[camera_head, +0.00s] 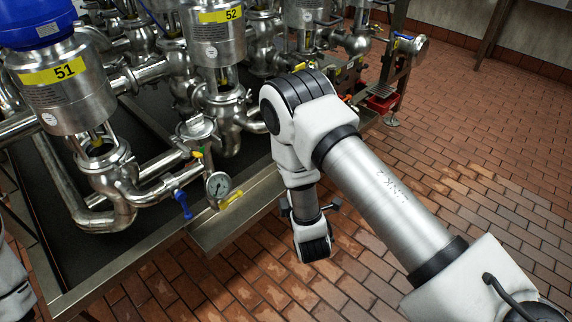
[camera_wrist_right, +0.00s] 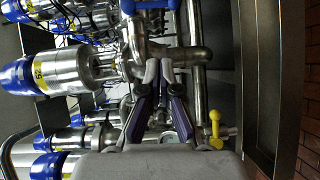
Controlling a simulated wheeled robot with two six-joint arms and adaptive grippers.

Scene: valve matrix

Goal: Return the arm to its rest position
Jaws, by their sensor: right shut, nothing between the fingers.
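My right arm (camera_head: 385,200) comes in from the lower right of the head view. It bends at a white and black joint, and its wrist section (camera_head: 310,235) hangs over the floor just right of the valve frame's edge. The fingers of my right gripper do not show clearly there. In the right wrist view, my right gripper (camera_wrist_right: 159,70) has its two fingertips together with nothing between them. Steel pipes and valves lie beyond the fingers; I cannot tell how near they are. My left gripper is out of view.
Steel valves marked 51 (camera_head: 66,95) and 52 (camera_head: 215,45) stand on a metal frame (camera_head: 240,210). A pressure gauge (camera_head: 218,185) and a blue-handled tap (camera_head: 182,203) project at its front. A yellow handle (camera_wrist_right: 215,128) shows in the wrist view. The brick floor (camera_head: 480,170) is open at right.

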